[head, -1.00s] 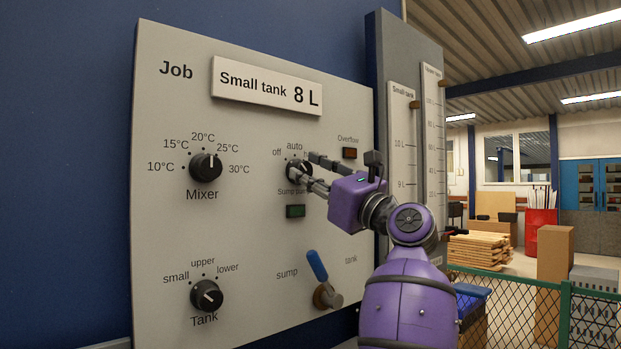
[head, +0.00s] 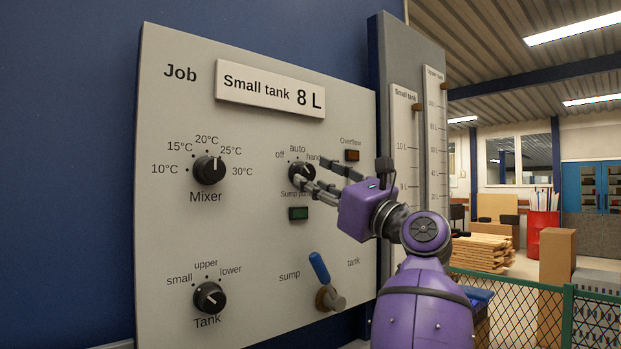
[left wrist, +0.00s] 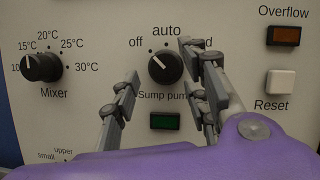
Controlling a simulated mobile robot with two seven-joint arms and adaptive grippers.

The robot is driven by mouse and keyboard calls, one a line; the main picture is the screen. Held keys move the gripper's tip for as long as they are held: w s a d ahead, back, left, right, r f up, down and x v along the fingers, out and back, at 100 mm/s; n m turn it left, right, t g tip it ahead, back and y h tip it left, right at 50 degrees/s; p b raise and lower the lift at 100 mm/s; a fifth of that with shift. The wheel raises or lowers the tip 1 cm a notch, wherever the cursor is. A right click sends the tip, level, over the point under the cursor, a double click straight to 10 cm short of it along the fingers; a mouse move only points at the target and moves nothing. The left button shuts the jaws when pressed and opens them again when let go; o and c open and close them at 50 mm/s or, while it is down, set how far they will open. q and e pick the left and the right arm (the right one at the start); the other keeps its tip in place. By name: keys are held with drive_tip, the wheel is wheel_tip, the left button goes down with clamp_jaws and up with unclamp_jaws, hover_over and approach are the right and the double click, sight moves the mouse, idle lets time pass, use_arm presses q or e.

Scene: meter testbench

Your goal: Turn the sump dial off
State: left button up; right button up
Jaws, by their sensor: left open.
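The sump pump dial (head: 301,173) is a round black knob on the grey panel, with off, auto and hand marked above it. It also shows in the left wrist view (left wrist: 166,67), where a pale mark sits on its upper left side, towards off. My left gripper (head: 308,170) reaches in from the right and is open. In the left wrist view its fingers (left wrist: 160,62) stand apart on either side of the dial, with no clear contact. The right finger partly covers the hand label, and the Sump pump label is partly hidden. My right gripper is not in view.
The Mixer knob (head: 209,170) is left of the sump dial, the Tank knob (head: 209,298) lower left. A blue-handled lever (head: 320,268) is below. A green light (head: 298,213) sits under the dial; the Overflow light (head: 352,155) and Reset button (left wrist: 281,82) are to its right.

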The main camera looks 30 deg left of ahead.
use_arm(q)
drive_tip(key=v, duration=1)
drive_tip(key=shift+s, duration=0.1)
